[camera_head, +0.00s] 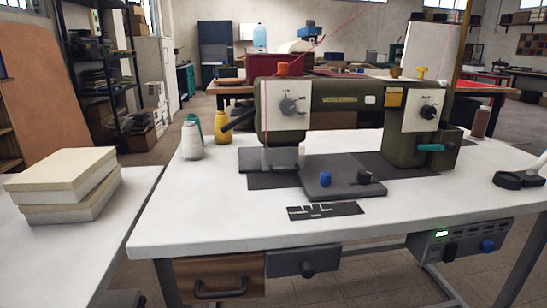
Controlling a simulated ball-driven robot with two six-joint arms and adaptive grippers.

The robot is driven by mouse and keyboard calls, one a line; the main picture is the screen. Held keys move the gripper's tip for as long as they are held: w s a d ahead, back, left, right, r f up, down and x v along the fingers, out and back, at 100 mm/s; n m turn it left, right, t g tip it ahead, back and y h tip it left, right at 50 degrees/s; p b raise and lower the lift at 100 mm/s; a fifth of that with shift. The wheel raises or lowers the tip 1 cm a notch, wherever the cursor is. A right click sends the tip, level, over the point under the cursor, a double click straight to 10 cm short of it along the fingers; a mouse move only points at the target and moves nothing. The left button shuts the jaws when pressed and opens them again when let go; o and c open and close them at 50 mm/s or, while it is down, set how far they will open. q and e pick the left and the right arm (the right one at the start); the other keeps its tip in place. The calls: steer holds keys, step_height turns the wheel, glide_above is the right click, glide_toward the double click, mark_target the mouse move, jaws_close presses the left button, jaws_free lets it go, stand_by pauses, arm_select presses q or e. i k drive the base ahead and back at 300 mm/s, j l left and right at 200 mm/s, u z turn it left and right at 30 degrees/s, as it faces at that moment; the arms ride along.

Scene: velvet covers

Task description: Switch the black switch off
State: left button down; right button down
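A black switch knob (450,252) is on the front of the grey control box (420,246) under the right front edge of the sewing table. A blue knob (488,245) is to its right, and a small green display (441,234) glows above it. Another black knob (364,177) stands beside a blue one (326,177) on the dark plate in front of the green sewing machine (330,100). The exact position of each switch is too small to tell. I cannot make out either gripper in this view.
The white sewing table (210,220) has bare room at its front left. Stacked pale boxes (62,185) stand on a side table. Thread spools (192,140) are left of the machine. A black object with a white stalk (520,180) is at the right edge. Drawers (215,280) hang below.

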mark_target(450, 251)
steer(key=z, duration=1.3)
